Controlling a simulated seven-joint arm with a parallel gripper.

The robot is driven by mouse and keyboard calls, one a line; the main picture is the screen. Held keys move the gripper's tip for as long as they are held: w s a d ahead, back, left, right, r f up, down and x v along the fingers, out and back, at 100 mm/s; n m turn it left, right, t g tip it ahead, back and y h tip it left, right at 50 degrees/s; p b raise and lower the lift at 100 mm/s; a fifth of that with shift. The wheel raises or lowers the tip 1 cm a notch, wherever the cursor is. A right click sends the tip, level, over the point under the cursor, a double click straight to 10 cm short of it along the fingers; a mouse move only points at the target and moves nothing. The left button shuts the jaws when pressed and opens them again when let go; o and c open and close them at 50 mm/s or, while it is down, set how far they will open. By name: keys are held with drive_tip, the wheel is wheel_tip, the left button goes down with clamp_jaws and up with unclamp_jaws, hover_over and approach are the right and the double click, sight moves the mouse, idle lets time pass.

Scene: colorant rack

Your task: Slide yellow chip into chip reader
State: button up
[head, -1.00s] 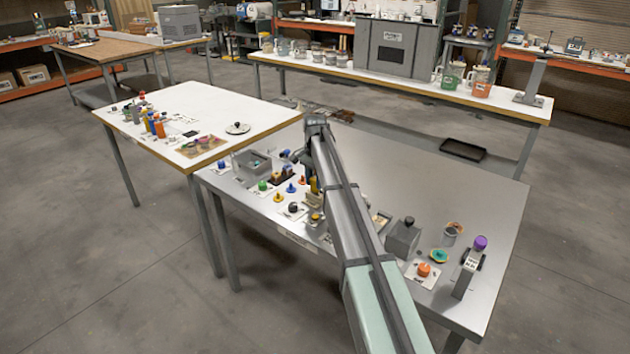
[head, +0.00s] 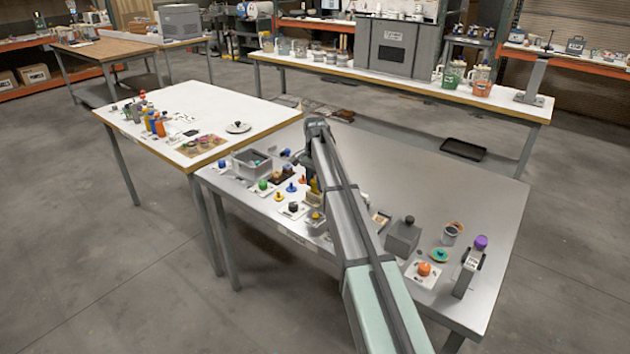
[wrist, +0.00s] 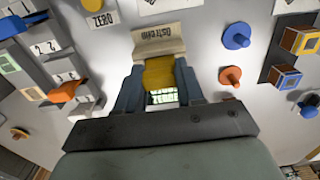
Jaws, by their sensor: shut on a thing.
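In the wrist view, the yellow chip (wrist: 159,73) is between the two blue-grey fingers of my gripper (wrist: 158,78), which is shut on it. The beige chip reader (wrist: 158,42), with printed lettering on its face, lies just beyond the chip. The chip's far edge meets or overlaps the reader's near edge; I cannot tell how far it is inside. A pale gridded patch (wrist: 162,97) shows between the fingers, nearer the palm. In the head view, my arm hides most of the gripper and reader; a bit of yellow (head: 314,185) shows beside it.
In the wrist view, a blue knob (wrist: 237,36) and an orange knob (wrist: 231,76) stand right of the reader. Farther right is a dark holder with coloured blocks (wrist: 299,41). Grey racks with orange and blue pieces (wrist: 62,88) lie left. The metal table's far side (head: 440,185) is clear.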

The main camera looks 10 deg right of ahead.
drive_tip(key=shift+f, duration=1.05)
drive_tip(key=shift+r, duration=0.15)
idle(0.3)
drive_tip(key=shift+r, duration=1.4)
